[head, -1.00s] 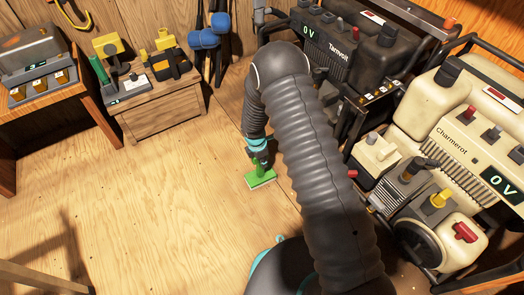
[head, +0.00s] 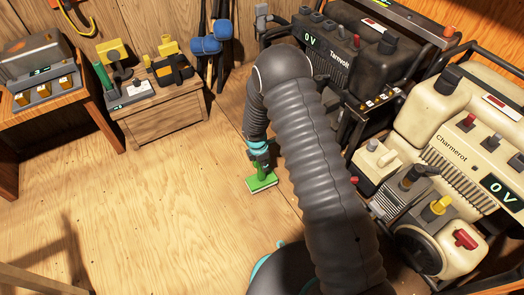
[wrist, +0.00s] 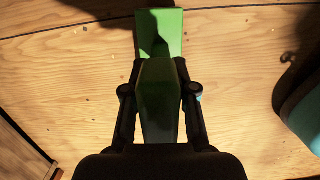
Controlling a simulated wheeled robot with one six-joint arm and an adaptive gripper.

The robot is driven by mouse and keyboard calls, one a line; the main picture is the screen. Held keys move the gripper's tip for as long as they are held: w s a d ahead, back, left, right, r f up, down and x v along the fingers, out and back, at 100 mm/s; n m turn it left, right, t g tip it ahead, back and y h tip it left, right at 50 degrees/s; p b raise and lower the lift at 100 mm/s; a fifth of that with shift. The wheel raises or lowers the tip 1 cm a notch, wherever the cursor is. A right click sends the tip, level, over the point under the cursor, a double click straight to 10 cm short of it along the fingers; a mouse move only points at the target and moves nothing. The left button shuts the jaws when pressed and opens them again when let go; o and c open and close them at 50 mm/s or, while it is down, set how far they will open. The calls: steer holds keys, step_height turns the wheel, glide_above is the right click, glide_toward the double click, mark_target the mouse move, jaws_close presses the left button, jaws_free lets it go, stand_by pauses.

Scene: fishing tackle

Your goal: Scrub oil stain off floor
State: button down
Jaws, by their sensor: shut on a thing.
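A green scrub brush (head: 262,183) with a pale underside is at the wooden floor, below my arm in the head view. My gripper (head: 259,160) is shut on its upright handle. In the wrist view, the fingers of my gripper (wrist: 159,95) close on both sides of the green handle (wrist: 158,115), and the flat brush head (wrist: 172,25) shows beyond them. The brush head is at or very near the floor; I cannot tell if it touches. No oil stain shows clearly in either view; my arm or the brush may hide it.
Two generators, a dark one (head: 335,62) and a cream one (head: 455,150), stand along the right. A wooden crate (head: 160,122) with tools and a table (head: 50,110) with a grey case (head: 30,62) stand at the back left. The floor (head: 140,215) at left and centre is clear.

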steer(key=shift+w+r+p, duration=0.1)
steer(key=shift+r+p, duration=1.9)
steer(key=shift+r, duration=1.25)
